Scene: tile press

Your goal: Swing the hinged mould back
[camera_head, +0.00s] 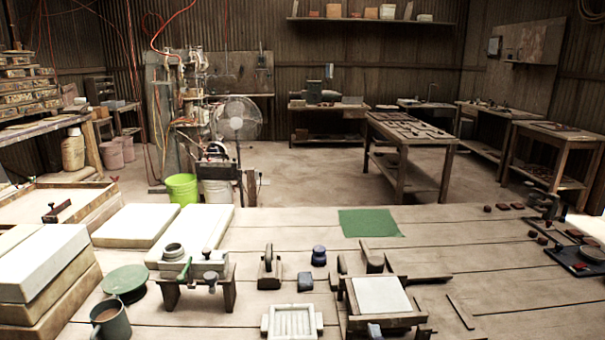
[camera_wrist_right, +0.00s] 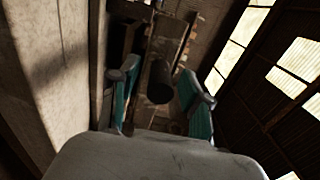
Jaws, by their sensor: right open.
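A wooden frame holding a pale square slab (camera_head: 381,295) sits on the bench at the front, right of centre. It looks like the mould, with wooden blocks and a handle-like piece behind it. Its hinge cannot be made out. My right gripper (camera_wrist_right: 160,92) shows only in the right wrist view, with its teal finger pads wide apart. A dark rounded shape shows between the fingers, but I cannot tell what it is or how near. Neither gripper shows in the head view, and the mould cannot be identified in the wrist view.
A ridged white tray (camera_head: 293,322) stands left of the frame. A small clamp stand (camera_head: 197,285), a mug (camera_head: 110,320) and pale slabs (camera_head: 45,265) are at the left. A green cloth (camera_head: 369,223) lies behind the frame.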

